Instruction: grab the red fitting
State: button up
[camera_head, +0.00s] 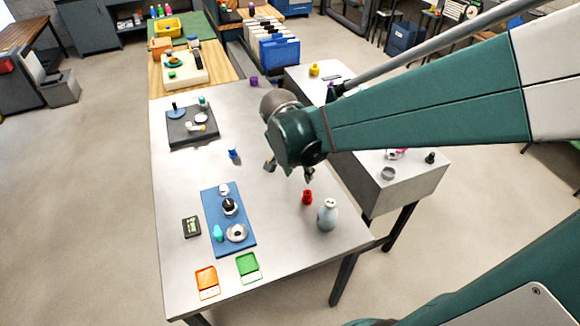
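The red fitting (307,197) is a small upright piece on the light grey table, near its right edge, just behind and to the left of a pale blue-grey bottle (327,215). My gripper (289,171) hangs from the green arm above the table, above and slightly left of the fitting in the picture. Its two fingers are spread wide apart, with nothing visible between them. The fitting is apart from the fingers and fully in view.
A blue mat (246,226) with several small parts lies left of the fitting. An orange tray (207,281) and a green tray (248,266) lie near the front edge. A small blue piece (233,153) stands behind. The table (290,240) is bare around the fitting's left side.

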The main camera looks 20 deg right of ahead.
aim_at(308, 193)
jog(key=w+d+f+m+g+h+b, duration=0.1)
jog(key=f+m, duration=0.4)
jog(key=f, duration=0.5)
jog(key=shift+w+d+f+m+g+b, duration=0.45)
jog(key=shift+w+b, duration=0.3)
jog(key=shift+w, duration=0.4)
jog(key=shift+h, duration=0.3)
jog(key=shift+b+x, duration=0.3)
jog(key=shift+x, duration=0.9)
jog(key=shift+b+x, duration=0.75)
jog(key=shift+x, duration=1.8)
jog(key=shift+d, duration=0.2)
jog(key=c, duration=1)
